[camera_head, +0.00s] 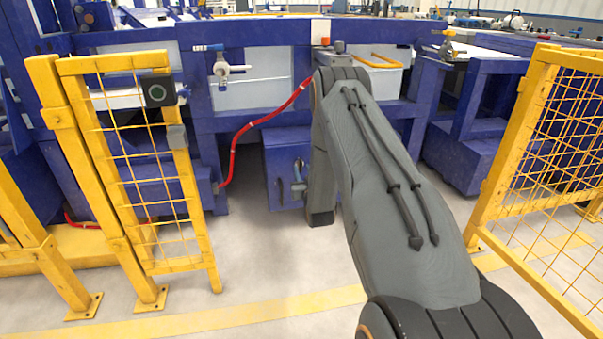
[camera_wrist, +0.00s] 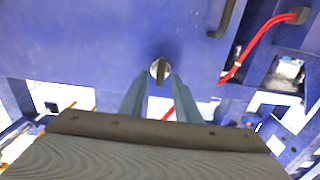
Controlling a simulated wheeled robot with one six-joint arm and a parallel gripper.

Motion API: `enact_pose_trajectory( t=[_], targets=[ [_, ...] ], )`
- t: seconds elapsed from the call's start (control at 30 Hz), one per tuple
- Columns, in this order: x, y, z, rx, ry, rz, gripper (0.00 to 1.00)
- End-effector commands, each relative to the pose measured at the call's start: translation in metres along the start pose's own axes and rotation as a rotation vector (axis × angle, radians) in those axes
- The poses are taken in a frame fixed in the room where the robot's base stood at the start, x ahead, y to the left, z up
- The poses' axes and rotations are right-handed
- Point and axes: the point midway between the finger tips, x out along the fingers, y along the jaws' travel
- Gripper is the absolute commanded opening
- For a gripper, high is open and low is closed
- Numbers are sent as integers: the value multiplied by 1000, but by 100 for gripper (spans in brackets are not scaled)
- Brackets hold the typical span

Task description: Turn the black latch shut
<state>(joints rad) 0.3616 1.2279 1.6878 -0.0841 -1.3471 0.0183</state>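The black latch (camera_wrist: 159,73) is a small dark knob on a round silvery plate, set in a blue panel (camera_wrist: 90,45) in the wrist view. My gripper (camera_wrist: 159,83) is open. Its two grey-blue fingers point at the panel, one on each side of the latch, with a gap to it on both sides. I cannot tell how deep the fingertips reach or whether they touch the panel. In the head view my arm bends down in front of a low blue cabinet (camera_head: 277,150). The latch is not discernible there, and the gripper is mostly hidden by the arm.
A dark curved handle (camera_wrist: 223,18) and a red hose (camera_wrist: 255,50) are right of the latch in the wrist view. The hose (camera_head: 236,140) runs left of my arm in the head view. Yellow mesh fences stand left (camera_head: 130,160) and right (camera_head: 545,150), with bare floor between.

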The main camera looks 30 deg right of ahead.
Motion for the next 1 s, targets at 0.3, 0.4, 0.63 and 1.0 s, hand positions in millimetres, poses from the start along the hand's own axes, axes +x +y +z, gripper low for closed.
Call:
enact_pose_trajectory(
  t=[0.3, 0.4, 0.63, 1.0],
  targets=[
    [18, 0, 0, 0, -2, 0, 30],
    [18, 0, 0, 0, -2, 0, 30],
    [18, 0, 0, 0, -2, 0, 3],
    [17, 0, 0, -28, -1, 0, 0]
  ],
)
